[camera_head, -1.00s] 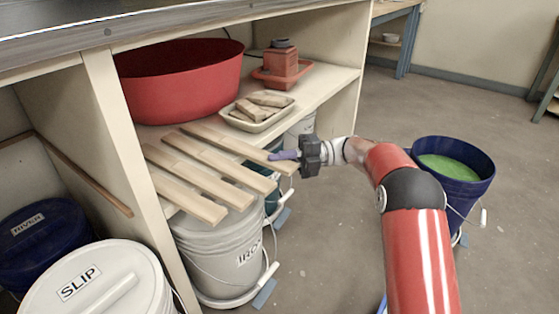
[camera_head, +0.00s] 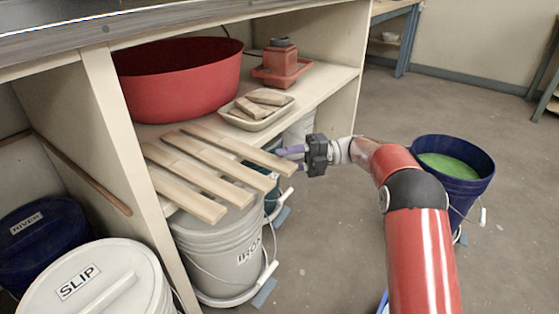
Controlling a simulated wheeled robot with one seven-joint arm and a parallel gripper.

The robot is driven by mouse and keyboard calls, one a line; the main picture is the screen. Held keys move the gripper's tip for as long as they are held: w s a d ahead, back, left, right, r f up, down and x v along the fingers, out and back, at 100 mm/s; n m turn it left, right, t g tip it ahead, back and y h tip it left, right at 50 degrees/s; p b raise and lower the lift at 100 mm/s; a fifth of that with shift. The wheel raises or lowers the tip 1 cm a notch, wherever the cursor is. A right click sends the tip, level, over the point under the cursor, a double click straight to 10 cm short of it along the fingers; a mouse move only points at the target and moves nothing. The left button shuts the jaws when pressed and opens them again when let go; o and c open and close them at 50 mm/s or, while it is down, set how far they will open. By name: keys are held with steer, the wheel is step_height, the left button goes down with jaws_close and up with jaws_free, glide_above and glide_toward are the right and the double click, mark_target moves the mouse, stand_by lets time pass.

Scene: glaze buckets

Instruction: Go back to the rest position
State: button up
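My gripper (camera_head: 284,155) is at the right ends of the wooden slats, in front of the shelf. Its body is dark and its purple fingers point left. Two fingers show with a small gap between them, and I see nothing held. The nearest slat end (camera_head: 280,163) lies just below and beside the fingertips; I cannot tell if they touch. My red arm reaches in from the lower right, bent at a dark joint.
Slats (camera_head: 190,188) overhang the shelf above the IRON bucket (camera_head: 215,250). A red basin (camera_head: 180,85), a tray of blocks (camera_head: 258,123) and a red stand (camera_head: 281,70) are behind. A blue bucket of green glaze (camera_head: 455,185) stands right of my arm. A SLIP bucket (camera_head: 130,265) is lower left.

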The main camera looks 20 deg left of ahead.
steer(key=v, duration=0.5)
steer(key=w+d+r+m+t+y+p, duration=0.15)
steer(key=w+r+m+t, duration=0.25)
steer(key=r+m+t, duration=0.6)
steer(key=w+d+r+m+t+y+p, duration=0.1)
steer(key=w+d+r+m+t+p, duration=0.25)
steer(key=r+t, duration=0.75)
steer(key=s+d+r+m+t+h+p, duration=0.25)
steer(key=d+r+m+t+h, duration=0.25)
steer(key=d+r+m+h, duration=0.75)
steer(key=s+d+f+m+g+h+p, duration=0.1)
steer(key=s+d+f+m+g+h, duration=0.2)
steer(key=s+d+m, duration=0.4)
steer(key=s+d+f+m+h+p, duration=0.1)
steer(key=s+d+f+m+h, duration=0.3)
steer(key=s, duration=0.5)
steer(key=s+f+m+g+y+p, duration=0.1)
steer(key=s+f+m+g, duration=0.1)
steer(key=s+f, duration=0.4)
steer(key=s+d+f+m+g+y+p, duration=0.1)
steer(key=s+f+m+g, duration=0.2)
steer(key=s, duration=1.2)
step_height(320, 180, down, 3)
steer(key=g, duration=0.2)
steer(key=shift+s+d+f+m+g, duration=0.2)
steer(key=shift+s+d+m+g, duration=0.1)
steer(key=shift+s, duration=0.1)
